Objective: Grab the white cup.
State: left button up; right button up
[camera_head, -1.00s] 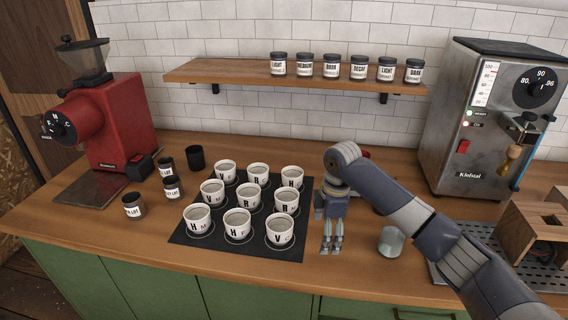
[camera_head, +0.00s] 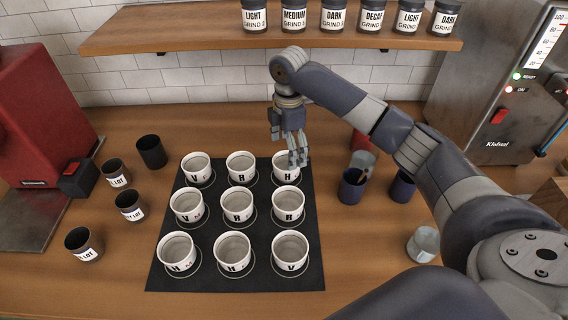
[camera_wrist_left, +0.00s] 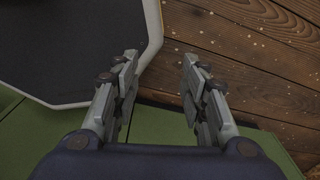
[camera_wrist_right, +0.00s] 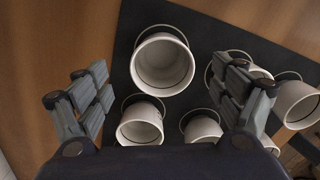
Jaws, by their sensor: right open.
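Several white cups with black letters stand upright in rows on a black mat (camera_head: 308,272). The back right cup (camera_head: 287,174) is just below my right gripper (camera_head: 290,154), which partly covers its far rim. Other white cups are the back middle one (camera_head: 241,177), the right one of the middle row (camera_head: 288,213) and the front right one (camera_head: 290,262). In the right wrist view the fingers are wide apart and empty, with one white cup (camera_wrist_right: 162,86) ahead, between their lines. My left gripper (camera_wrist_left: 160,65) is open and empty in its wrist view, over a wooden floor and green cabinet front.
Dark jars (camera_head: 130,205) and a black cup (camera_head: 151,152) stand left of the mat. Dark blue cups (camera_head: 352,186), a red cup (camera_head: 361,141) and a glass (camera_head: 423,243) stand right of it. A wooden shelf (camera_head: 200,34) with labelled jars hangs behind.

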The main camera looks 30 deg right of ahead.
jog(key=shift+s+f, duration=0.1)
jog(key=shift+f, duration=0.75)
jog(key=f, duration=0.1)
jog(key=f+p, duration=0.1)
jog(key=f, duration=0.1)
jog(key=f+p, duration=0.1)
jog(key=shift+a+f, duration=0.15)
jog(key=shift+a, duration=0.1)
jog(key=shift+f, duration=0.55)
pick_arm(q)
jog(key=shift+w+d+r, duration=0.1)
jog(key=shift+w+r, duration=0.25)
jog(key=shift+r, duration=0.25)
jog(key=shift+w+r, duration=0.3)
jog(key=shift+r, duration=0.3)
pick_arm(e)
jog(key=c, duration=1.4)
